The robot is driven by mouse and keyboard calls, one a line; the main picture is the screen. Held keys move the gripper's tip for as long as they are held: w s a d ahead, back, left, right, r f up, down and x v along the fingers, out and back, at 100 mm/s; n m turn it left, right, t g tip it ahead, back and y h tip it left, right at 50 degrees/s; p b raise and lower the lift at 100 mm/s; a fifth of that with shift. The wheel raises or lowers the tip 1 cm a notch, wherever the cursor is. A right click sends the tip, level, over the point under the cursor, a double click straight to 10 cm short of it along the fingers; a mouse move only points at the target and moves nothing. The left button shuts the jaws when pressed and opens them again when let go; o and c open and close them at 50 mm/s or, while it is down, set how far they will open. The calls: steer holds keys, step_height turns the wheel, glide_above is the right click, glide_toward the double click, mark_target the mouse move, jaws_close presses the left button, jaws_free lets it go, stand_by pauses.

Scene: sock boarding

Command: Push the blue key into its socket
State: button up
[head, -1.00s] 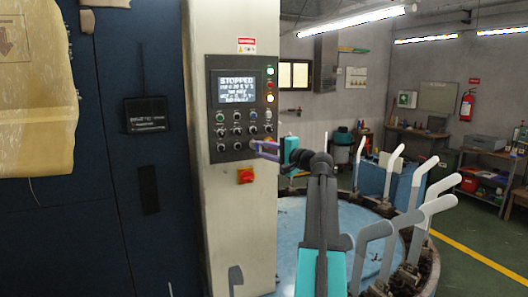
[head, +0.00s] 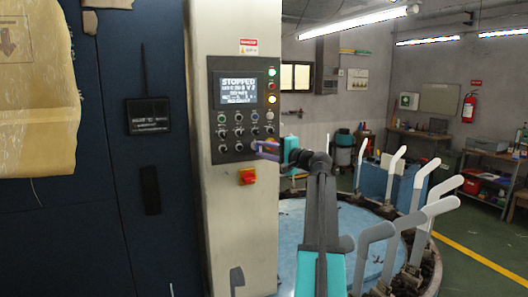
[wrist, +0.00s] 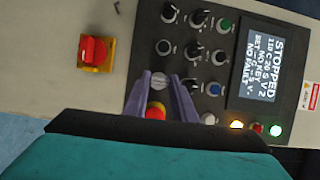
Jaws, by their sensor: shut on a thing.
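My gripper (head: 262,149) reaches in from the right to the lower right of the control panel (head: 216,128). In the wrist view its two purple fingers (wrist: 160,79) are nearly parallel with a narrow gap, their tips around a round grey fitting (wrist: 160,77) in the panel's bottom row. A red-and-yellow piece (wrist: 156,111) shows between the fingers further back. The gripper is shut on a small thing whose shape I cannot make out. I cannot pick out the blue key clearly, nor tell whether the tips touch the panel.
The display (wrist: 260,72) reads STOPPED. Knobs and coloured buttons crowd around the fingers, including a blue button (wrist: 214,88). A red switch on a yellow plate (head: 247,177) sits below the panel. A round machine with upright white arms (head: 421,184) stands at right.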

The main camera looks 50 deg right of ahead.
steer(key=shift+w+d, duration=0.1)
steer(key=shift+w, duration=0.05)
steer(key=o, duration=1.1)
steer(key=s+b, duration=0.4)
steer(key=s, duration=0.9)
steer(key=shift+s, duration=0.4)
